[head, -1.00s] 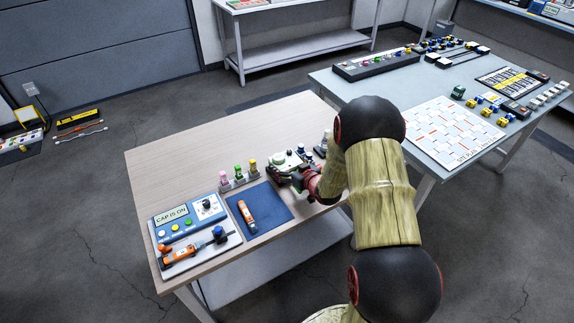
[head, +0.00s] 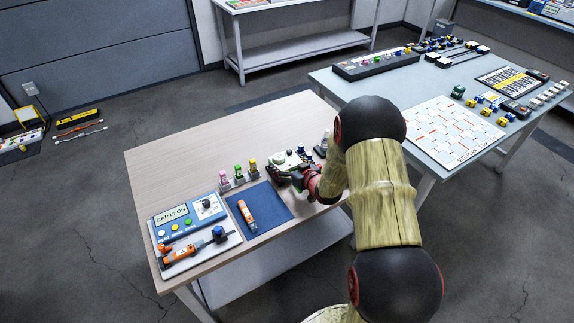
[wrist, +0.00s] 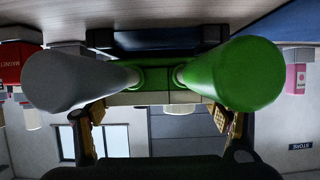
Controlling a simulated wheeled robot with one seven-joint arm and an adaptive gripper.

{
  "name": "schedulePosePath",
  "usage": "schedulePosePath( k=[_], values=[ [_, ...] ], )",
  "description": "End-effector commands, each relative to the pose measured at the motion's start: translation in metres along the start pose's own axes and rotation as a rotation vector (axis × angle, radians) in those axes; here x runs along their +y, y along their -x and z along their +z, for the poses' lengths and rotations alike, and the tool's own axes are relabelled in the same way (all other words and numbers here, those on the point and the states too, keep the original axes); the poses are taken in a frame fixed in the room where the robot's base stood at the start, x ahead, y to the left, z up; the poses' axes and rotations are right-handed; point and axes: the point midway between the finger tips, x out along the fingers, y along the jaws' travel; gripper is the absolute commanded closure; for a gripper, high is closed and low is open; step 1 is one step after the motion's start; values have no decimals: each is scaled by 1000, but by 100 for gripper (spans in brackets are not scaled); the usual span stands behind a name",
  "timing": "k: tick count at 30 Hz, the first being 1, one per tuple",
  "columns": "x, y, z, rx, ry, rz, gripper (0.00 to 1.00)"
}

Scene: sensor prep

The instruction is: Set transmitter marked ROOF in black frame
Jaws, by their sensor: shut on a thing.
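My gripper (head: 294,179) is low over the rear right part of the wooden table, beside a pale green and white item (head: 279,159). In the wrist view its two yellow-faced fingers (wrist: 158,104) are closed on a transmitter-like body with a green cylinder (wrist: 235,74) and a grey cylinder (wrist: 80,80) reaching toward the camera. No ROOF marking shows. A dark block (wrist: 155,40), possibly the black frame, lies just beyond the held body against the table surface. Whether they touch is hidden, and the head view is too small to settle it.
A blue mat (head: 276,200) with an orange tool (head: 247,216) is left of my gripper. Pink, green and yellow-capped bottles (head: 238,173) stand behind it. A blue control panel (head: 190,217) is further left. The table's back left (head: 170,160) is clear.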

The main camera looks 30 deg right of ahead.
Motion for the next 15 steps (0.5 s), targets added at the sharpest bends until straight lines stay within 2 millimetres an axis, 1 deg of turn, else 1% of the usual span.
schedulePosePath(
  k=[5, 15],
  values=[
    [0, 0, 0, 2, 1, 0, 58],
    [0, -3, 7, 2, 1, 0, 58]
  ],
)
